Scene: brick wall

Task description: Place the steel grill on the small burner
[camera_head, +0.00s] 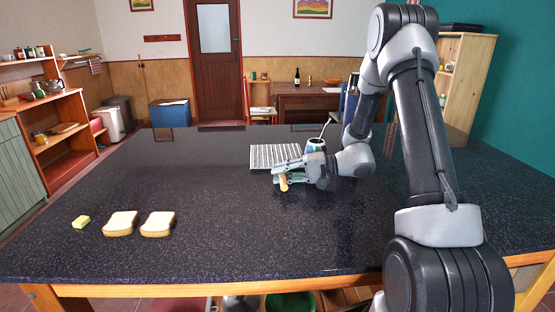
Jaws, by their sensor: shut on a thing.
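The steel grill (262,155) is a flat silver rack with parallel bars, near the middle of the table. My gripper (281,174) is at its front edge, shut on a tan wooden-looking handle (284,186) that appears to belong to the grill. The fingers hide where handle and rack join. I cannot tell whether the grill rests on the table or is slightly raised.
Two bread slices (120,223) (158,224) and a yellow block (81,222) lie at the front left of the dark speckled table (220,250). A thin pale curved piece (325,128) rises by the burner.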

